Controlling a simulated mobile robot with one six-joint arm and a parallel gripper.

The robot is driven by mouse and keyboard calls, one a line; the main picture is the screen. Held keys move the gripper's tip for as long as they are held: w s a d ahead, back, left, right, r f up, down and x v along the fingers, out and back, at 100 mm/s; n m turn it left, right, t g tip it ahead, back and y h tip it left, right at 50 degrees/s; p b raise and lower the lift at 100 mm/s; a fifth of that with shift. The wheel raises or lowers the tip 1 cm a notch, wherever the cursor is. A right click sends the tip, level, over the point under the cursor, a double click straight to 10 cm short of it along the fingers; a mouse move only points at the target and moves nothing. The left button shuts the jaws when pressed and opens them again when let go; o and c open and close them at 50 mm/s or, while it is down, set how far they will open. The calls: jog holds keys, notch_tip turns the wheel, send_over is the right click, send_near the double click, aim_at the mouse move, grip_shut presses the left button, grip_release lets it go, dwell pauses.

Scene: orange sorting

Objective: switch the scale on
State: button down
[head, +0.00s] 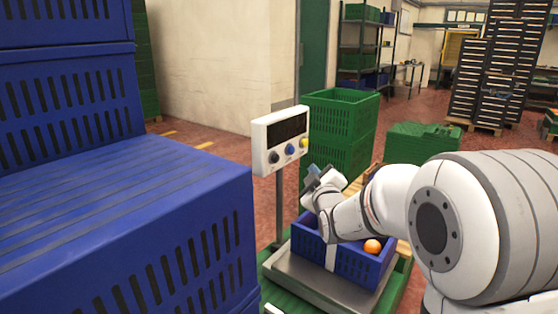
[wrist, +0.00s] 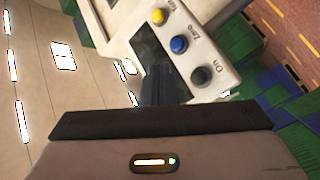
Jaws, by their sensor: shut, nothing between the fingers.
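The scale's white display head (head: 281,140) stands on a post, with a dark, blank screen (head: 287,130) and three buttons below it. In the wrist view these are a yellow button (wrist: 159,16), a blue button (wrist: 179,44) labelled Zero and a black button (wrist: 201,76) labelled On. My gripper (head: 314,172) is shut and empty, just right of and below the display head in the head view.
A blue crate (head: 355,265) with an orange (head: 373,246) in it stands on the scale's platform (head: 320,287), under my arm. Large blue crates (head: 120,190) are stacked at the left. Green crates (head: 340,125) stand behind the scale. Open floor lies farther back.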

aim_at(275, 158)
jog(key=w+a+p, duration=0.2)
jog(key=w+a, duration=0.2)
jog(key=a, duration=0.3)
jog(key=shift+w+a, duration=0.15)
jog(key=shift+w, duration=0.25)
dwell(2.0)
jog(key=shift+w+a, duration=0.25)
jog(key=shift+a, duration=0.1)
jog(key=shift+w+a, duration=0.3)
jog(key=shift+a, duration=0.2)
dwell(0.7)
jog(key=shift+d+b, duration=0.1)
jog(key=shift+b, duration=0.2)
jog(key=shift+s+d+b, duration=0.55)
jog(key=shift+d+b, duration=0.05)
jog(key=shift+d, duration=0.15)
